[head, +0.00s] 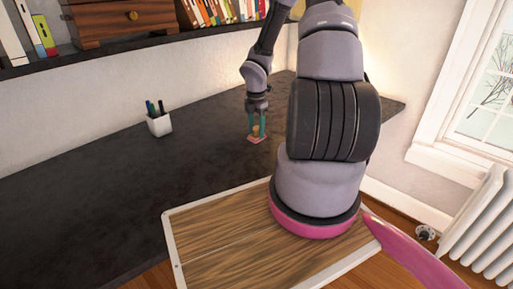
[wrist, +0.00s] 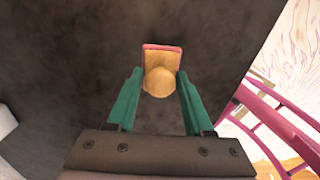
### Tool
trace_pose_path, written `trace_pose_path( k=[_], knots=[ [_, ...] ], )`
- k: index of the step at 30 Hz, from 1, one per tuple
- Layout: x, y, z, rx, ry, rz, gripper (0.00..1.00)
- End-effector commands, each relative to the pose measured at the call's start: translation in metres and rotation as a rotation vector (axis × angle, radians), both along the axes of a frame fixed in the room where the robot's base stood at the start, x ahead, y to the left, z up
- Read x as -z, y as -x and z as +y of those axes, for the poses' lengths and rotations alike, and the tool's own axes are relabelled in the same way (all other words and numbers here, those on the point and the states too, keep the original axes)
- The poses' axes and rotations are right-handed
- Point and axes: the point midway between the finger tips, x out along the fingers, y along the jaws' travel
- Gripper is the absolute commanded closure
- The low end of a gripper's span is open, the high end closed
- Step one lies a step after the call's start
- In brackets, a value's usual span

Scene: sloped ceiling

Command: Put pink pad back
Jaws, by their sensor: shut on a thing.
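The pink pad (head: 255,140) is a small flat block at my fingertips, over the dark desk, in the head view. In the wrist view the pad (wrist: 162,47) has a pink edge and a tan face, with a rounded tan knob (wrist: 159,82) on the near side. My gripper (head: 256,132) points down, its green fingers shut on the pad by the knob. Whether the pad touches the desk or hangs just above it, I cannot tell.
A white cup (head: 159,125) with several pens stands left on the dark desk (head: 90,190). A shelf (head: 110,52) with books and a wooden drawer box (head: 130,22) runs above the back. Desk around the gripper is clear. A radiator (head: 485,225) stands at right.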

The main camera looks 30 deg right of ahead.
Motion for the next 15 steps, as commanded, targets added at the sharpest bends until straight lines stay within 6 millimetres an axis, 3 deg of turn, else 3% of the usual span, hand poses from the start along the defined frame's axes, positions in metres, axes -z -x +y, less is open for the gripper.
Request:
trace_pose_path(
  k=[3, 15],
  knots=[
    [0.021, 0.001, 0.001, -0.003, 0.0, 0.003, 0.93],
    [0.066, 0.0, 0.001, -0.001, 0.0, -0.001, 0.93]
  ],
)
